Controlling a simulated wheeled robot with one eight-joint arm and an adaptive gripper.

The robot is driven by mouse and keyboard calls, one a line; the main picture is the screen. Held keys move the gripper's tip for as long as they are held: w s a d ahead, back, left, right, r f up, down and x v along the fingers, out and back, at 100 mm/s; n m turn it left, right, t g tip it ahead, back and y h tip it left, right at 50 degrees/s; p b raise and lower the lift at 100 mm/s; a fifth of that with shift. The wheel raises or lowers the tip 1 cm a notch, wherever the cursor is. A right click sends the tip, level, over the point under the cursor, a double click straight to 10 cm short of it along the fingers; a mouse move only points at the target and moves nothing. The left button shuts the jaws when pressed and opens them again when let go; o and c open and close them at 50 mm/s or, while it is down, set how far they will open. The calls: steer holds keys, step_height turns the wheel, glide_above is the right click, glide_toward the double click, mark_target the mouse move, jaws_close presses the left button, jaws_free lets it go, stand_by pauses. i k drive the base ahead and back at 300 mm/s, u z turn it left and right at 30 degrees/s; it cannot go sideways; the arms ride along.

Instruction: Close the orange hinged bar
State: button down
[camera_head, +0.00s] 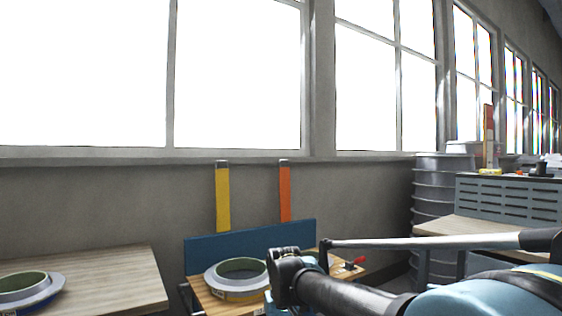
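The orange hinged bar (285,194) stands upright behind the blue back panel (235,243) of a small wooden bench, with the wall behind it. Its upper end has a dark cap, and its lower end and hinge are hidden behind the panel. A yellow bar (222,198) of similar shape stands upright to its left. My arm reaches in from the lower right. Its dark end part is in front of the bench and below the orange bar in the picture, apart from it. I cannot make out my gripper's fingers or anything held.
A grey ring mould (212,281) lies on the bench top (205,299). A red-handled clamp (355,263) is at the bench's right. A wooden table (110,270) with another ring mould (28,290) is at left. Stacked grey drums (432,190) and a workbench (475,228) stand at right.

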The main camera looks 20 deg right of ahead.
mark_target(283, 172)
steer(key=k, duration=0.7)
steer(key=z, duration=0.5)
steer(key=i, duration=0.75)
steer(key=z, duration=0.6)
steer(key=i, duration=1.05)
steer(key=u, duration=0.75)
steer(key=i, duration=0.55)
steer(key=u, duration=0.35)
